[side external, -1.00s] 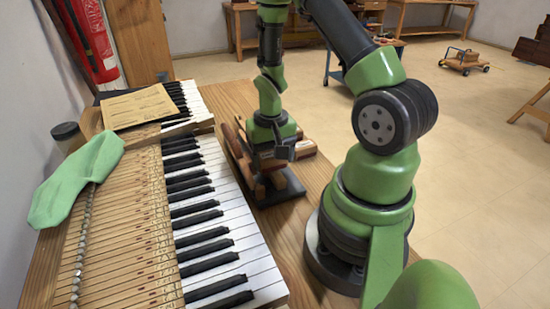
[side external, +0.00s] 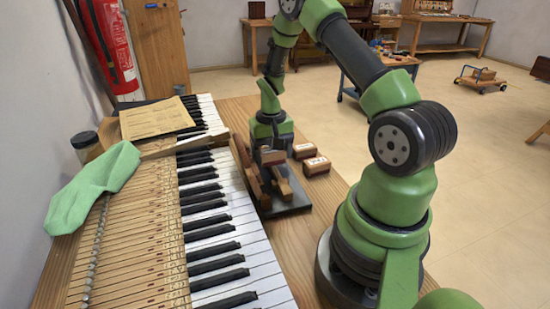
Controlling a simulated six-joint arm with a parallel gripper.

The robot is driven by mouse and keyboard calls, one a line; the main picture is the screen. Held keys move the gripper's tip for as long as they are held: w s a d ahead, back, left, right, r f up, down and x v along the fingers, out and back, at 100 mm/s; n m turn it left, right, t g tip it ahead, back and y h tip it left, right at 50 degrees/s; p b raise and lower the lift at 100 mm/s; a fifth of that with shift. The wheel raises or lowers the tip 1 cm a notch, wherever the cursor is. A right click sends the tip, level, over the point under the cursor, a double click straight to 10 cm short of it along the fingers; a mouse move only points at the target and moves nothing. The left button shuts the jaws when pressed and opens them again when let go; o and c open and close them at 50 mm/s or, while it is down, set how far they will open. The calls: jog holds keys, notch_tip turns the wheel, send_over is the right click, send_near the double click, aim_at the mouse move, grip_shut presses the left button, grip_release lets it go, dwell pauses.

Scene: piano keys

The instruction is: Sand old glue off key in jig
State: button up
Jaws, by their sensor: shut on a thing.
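The jig (side external: 292,203) is a dark base with wooden pieces standing on it, on the bench just right of the keyboard. A pale wooden piece (side external: 286,188), perhaps the key, sits tilted in it; I cannot tell for sure, and no glue can be made out. My gripper (side external: 271,154) points down over the jig and is shut on a small brownish block (side external: 273,158), likely a sanding block. The block is mostly hidden by the fingers. It is at the top of the jig's wooden pieces; whether it touches them I cannot tell.
Two reddish-brown blocks (side external: 316,166) lie on the bench (side external: 331,190) right of the jig. The keyboard (side external: 225,235) runs along the left, with a green cloth (side external: 95,187), a jar (side external: 86,145) and a paper sheet (side external: 156,117) on or beside it.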

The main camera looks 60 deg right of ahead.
aim_at(283, 186)
jog(key=shift+s+a+f, duration=0.1)
jog(key=shift+a+f, duration=0.05)
jog(key=shift+s+a, duration=3.8)
jog(key=shift+s, duration=0.05)
notch_tip(283, 186, up, 9)
jog(key=shift+f, duration=0.2)
jog(key=shift+s, duration=0.1)
jog(key=shift+w+d+f, duration=0.15)
jog(key=shift+w+f, duration=0.15)
jog(key=shift+f, duration=0.8)
jog(key=shift+w+d+f, duration=0.1)
jog(key=shift+w+f, duration=0.25)
jog(key=shift+f, duration=0.7)
jog(key=shift+w+d+f, duration=0.15)
jog(key=shift+w+f, duration=0.15)
jog(key=shift+f, duration=0.8)
jog(key=shift+f, duration=1)
